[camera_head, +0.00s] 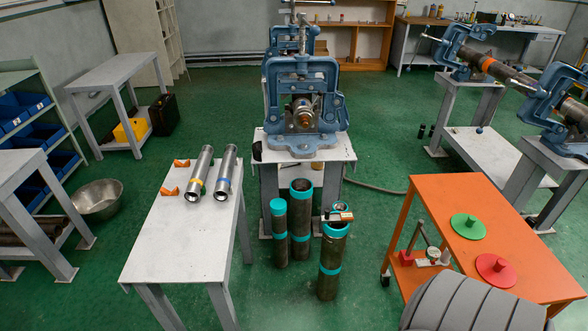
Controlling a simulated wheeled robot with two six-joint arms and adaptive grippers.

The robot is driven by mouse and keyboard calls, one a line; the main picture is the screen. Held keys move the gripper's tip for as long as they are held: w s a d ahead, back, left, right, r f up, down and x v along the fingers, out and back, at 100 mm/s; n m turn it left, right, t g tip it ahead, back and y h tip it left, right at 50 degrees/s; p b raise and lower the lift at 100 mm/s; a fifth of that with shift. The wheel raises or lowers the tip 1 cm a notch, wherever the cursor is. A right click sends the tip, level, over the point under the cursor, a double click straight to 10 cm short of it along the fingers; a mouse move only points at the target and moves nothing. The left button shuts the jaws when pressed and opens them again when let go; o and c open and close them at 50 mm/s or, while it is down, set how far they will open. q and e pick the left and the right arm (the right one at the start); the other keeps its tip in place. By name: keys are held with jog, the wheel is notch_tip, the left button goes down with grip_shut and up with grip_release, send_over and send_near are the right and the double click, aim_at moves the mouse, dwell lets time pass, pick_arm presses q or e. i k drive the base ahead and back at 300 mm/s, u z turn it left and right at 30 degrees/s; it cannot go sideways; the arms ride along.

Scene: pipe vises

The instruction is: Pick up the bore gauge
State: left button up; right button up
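A small red block and thin upright or slanted rods are beside the dial; at this size I cannot tell which parts belong to the gauge. Neither of my grippers is in view, and nothing is seen touching the gauge.
A green disc (468,226) and a red disc (496,270) lie on the orange table. Several teal-banded pipes (300,220) stand on the floor to its left. A white table (185,235) holds two metal tubes. A blue vise (303,95) stands at the centre.

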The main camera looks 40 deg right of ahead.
aim_at(344, 217)
jog(key=u, duration=0.25)
jog(key=i, duration=0.7)
jog(key=z, duration=0.7)
jog(key=i, duration=0.55)
jog(key=z, duration=0.7)
